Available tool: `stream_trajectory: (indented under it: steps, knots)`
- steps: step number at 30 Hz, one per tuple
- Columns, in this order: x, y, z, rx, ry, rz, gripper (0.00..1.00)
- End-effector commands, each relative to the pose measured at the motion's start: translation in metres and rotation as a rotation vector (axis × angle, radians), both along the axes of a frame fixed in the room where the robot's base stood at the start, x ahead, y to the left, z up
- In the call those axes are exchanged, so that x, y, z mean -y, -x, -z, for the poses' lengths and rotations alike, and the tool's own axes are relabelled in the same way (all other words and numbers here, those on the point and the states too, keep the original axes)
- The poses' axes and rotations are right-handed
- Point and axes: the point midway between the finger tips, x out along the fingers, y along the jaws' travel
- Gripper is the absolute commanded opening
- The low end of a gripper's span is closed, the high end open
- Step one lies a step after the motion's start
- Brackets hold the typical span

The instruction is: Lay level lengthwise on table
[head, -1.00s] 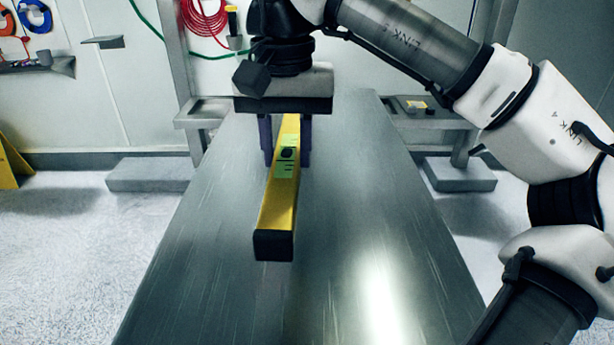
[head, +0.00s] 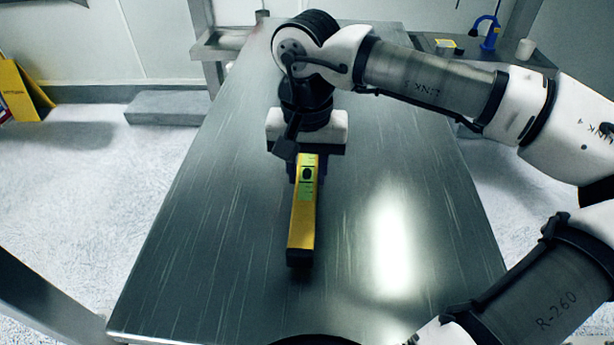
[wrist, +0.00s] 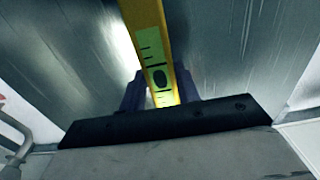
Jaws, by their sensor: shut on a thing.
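The yellow level (head: 303,222) with black end caps and a green-marked vial shows in the head view, pointing along the length of the steel table (head: 215,215). My gripper (head: 306,172) is shut on the level, with its dark fingers on either side of it. The near end of the level is close to the table top; I cannot tell whether it touches. The far part is hidden behind my wrist. In the wrist view the level (wrist: 150,42) runs up between the fingers (wrist: 160,90).
The table around the level is bare, with a bright reflection to its right. A yellow folded sign (head: 22,92) stands on the floor at the left. A blue item (head: 490,33) and a white cup (head: 524,49) sit on a shelf behind the table at the right.

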Motion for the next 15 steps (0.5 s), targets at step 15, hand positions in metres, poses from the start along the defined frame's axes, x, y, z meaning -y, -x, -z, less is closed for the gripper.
stream_trajectory:
  steps: [15]
  knots:
    - [0.000,0.000,0.026,0.001,-0.001,0.001,0.04]
